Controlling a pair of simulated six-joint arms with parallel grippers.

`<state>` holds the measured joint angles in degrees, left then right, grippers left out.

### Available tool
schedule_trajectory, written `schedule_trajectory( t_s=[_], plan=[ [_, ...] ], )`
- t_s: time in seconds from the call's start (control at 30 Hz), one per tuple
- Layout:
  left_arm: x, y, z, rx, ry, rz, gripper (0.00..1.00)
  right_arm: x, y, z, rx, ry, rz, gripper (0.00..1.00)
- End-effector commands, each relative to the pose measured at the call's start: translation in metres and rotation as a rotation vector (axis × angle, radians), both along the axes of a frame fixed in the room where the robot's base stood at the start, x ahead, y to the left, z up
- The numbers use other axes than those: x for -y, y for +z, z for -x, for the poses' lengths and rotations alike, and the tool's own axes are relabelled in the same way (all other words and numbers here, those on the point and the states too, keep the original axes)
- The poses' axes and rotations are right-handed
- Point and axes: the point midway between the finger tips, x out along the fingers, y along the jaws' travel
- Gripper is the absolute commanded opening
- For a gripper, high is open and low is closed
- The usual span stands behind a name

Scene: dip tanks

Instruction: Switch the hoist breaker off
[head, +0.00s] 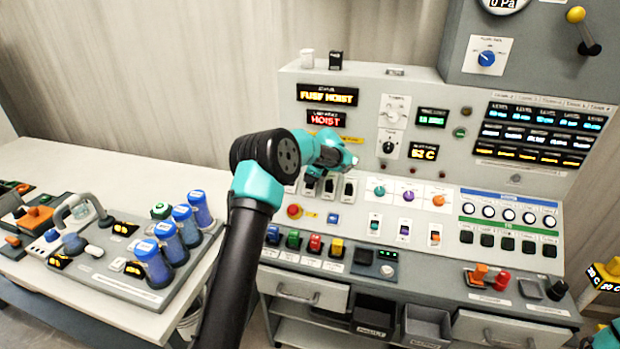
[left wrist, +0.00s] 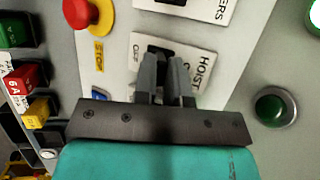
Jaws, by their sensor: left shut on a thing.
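The hoist breaker (left wrist: 203,66) shows in the left wrist view as a white plate printed HOIST, with OFF at its left side. My left gripper (left wrist: 166,72) is shut on the breaker's lever, which is mostly hidden between the fingers. I cannot tell the lever's position. In the head view my left gripper (head: 338,162) is at the row of breakers (head: 348,189) on the grey panel, and its fingertips are hard to make out. The display (head: 327,96) reads FUSE HOIST in amber, and the one below (head: 325,119) reads HOIST in red.
A red stop button (left wrist: 88,12) sits close to the breaker, and a green button (left wrist: 273,108) lies on its other side. Coloured fuses (head: 315,243) line the ledge below. A side table (head: 60,160) at left holds blue-capped jars (head: 168,243).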

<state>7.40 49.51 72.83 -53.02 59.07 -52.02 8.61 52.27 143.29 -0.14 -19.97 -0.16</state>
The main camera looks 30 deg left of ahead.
Motion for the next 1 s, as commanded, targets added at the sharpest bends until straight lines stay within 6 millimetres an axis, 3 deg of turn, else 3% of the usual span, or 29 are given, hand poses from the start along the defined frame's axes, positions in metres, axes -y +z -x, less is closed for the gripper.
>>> schedule_trajectory(
  t_s=[0.47, 1.0],
  plan=[
    [0.000, -0.001, 0.002, 0.036, -0.001, -0.011, 0.00, 0.000, 0.000, 0.000, 0.000, 0.000, 0.000, 0.53],
    [0.002, -0.004, 0.012, 0.251, -0.001, -0.066, 0.00, 0.000, 0.000, 0.000, 0.000, 0.000, 0.000, 0.53]
  ],
)
